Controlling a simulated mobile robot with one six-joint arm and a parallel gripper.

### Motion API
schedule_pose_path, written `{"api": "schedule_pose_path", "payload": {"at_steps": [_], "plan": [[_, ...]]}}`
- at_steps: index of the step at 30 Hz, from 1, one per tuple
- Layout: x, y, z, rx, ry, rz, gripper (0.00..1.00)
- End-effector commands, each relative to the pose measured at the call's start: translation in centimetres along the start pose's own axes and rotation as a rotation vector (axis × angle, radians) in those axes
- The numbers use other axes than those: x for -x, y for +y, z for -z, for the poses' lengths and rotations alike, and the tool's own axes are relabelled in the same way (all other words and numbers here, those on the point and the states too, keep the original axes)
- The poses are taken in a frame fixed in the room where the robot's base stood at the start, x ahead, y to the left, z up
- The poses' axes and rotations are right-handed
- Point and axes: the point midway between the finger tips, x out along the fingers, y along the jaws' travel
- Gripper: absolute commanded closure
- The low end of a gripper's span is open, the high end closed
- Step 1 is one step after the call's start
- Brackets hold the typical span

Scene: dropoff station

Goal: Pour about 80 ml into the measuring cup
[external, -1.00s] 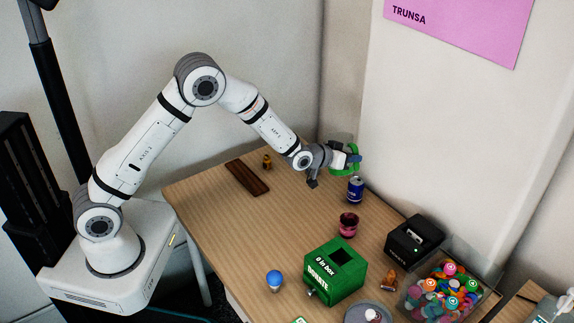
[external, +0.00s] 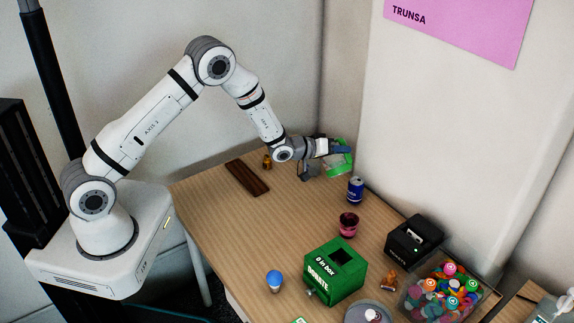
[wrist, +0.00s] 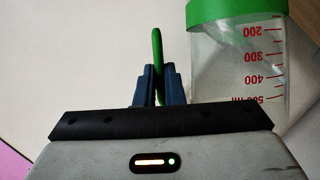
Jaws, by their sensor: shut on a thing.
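My gripper (wrist: 156,85) is shut on the green handle (wrist: 157,60) of a clear measuring cup (wrist: 225,65). The cup has a green band and red marks from 200 to 500 ml. Its marks get larger toward the bottom of the wrist view; any liquid level is unclear. In the external view my gripper (external: 340,150) is over the far end of the table, with the green of the cup (external: 340,170) partly behind it. A blue can (external: 355,190) stands just in front of it, and a dark pink jar (external: 348,225) stands nearer.
A green donate box (external: 335,272), a black device (external: 414,240) and a clear bin of colourful lids (external: 440,292) fill the front right of the table. A dark wooden board (external: 246,178) and a small amber bottle (external: 267,161) are at the back left. The left middle is clear.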

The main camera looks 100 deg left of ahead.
Motion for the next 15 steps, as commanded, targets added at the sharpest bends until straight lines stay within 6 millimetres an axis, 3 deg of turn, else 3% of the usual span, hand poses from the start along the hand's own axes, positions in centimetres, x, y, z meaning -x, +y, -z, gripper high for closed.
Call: {"api": "schedule_pose_path", "payload": {"at_steps": [15], "plan": [[0.23, -0.23, 0.78, 0.069, 0.006, -0.032, 1.00]]}}
